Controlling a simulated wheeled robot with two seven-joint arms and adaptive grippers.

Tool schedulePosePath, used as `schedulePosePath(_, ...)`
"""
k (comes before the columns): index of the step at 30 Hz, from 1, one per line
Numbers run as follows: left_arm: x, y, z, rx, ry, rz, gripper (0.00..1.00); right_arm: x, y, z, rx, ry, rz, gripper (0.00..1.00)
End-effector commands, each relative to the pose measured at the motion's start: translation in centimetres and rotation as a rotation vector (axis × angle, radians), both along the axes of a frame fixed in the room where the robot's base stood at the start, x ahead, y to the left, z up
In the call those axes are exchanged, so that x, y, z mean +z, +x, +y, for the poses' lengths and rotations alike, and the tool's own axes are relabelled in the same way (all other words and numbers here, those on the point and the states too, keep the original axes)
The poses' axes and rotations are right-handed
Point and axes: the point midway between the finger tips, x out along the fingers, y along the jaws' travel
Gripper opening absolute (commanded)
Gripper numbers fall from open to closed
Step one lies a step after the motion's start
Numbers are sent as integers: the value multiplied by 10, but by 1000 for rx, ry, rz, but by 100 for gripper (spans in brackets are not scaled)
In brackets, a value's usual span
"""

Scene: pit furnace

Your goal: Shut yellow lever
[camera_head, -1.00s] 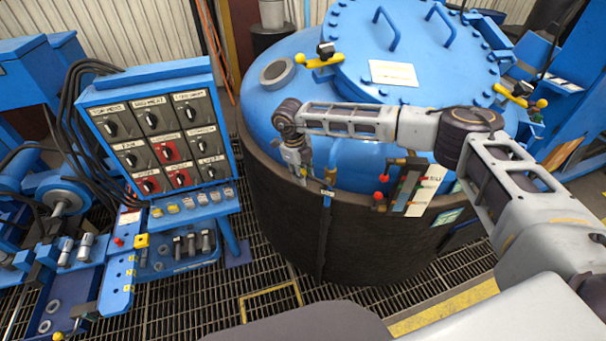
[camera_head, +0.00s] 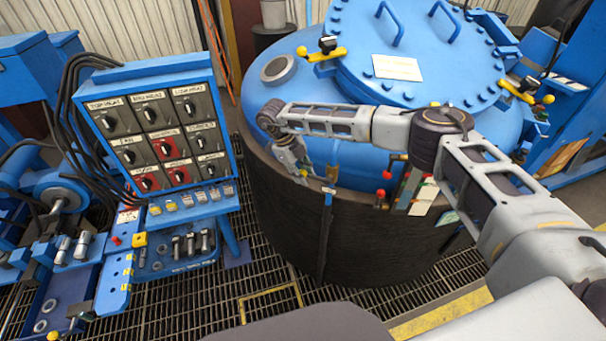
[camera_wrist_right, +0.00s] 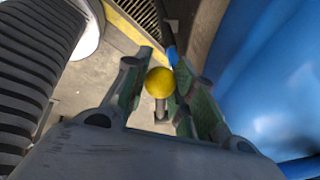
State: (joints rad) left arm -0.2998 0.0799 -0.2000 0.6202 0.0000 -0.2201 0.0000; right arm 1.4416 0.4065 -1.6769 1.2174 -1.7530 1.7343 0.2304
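Two yellow levers are on the blue furnace lid in the head view: a left one (camera_head: 325,54) beside a black knob, and a right one (camera_head: 520,91). My right gripper (camera_head: 301,174) is low at the tank's near left rim, well below the left lid lever. In the right wrist view, a yellow ball knob (camera_wrist_right: 159,82) shows between the two green-padded fingers of my right gripper (camera_wrist_right: 163,70). The fingers stand apart with the ball nearly filling the gap. Whether they touch it is unclear. What the ball belongs to is hidden in the head view. My left gripper is not in view.
The blue tank (camera_head: 350,160) with its dark outer wall (camera_head: 270,205) fills the middle. A blue control panel (camera_head: 150,75) with rotary switches stands left. Red-knobbed fittings (camera_head: 387,176) are on the rim right of the gripper. Grating floor (camera_head: 200,300) is clear in front.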

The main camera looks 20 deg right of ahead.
Motion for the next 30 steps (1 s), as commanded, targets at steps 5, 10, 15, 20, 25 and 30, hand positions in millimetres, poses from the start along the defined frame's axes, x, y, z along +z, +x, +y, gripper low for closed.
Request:
schedulePosePath(5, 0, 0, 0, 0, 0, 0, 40, -1, 0, 0, 0, -1, 1, 47)
schedulePosePath(10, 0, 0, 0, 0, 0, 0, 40, -1, 0, 0, 0, 0, 0, 49)
schedulePosePath(15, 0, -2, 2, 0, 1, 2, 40, 0, 0, 0, 0, 1, 1, 49)
schedulePosePath(20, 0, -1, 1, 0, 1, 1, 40, 5, 1, 2, 0, 1, -1, 49)
schedulePosePath(25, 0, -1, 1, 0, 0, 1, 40, 18, 3, 7, 1, 2, -1, 49)
schedulePosePath(30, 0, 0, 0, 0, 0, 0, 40, 39, 7, 14, 0, 1, -3, 49)
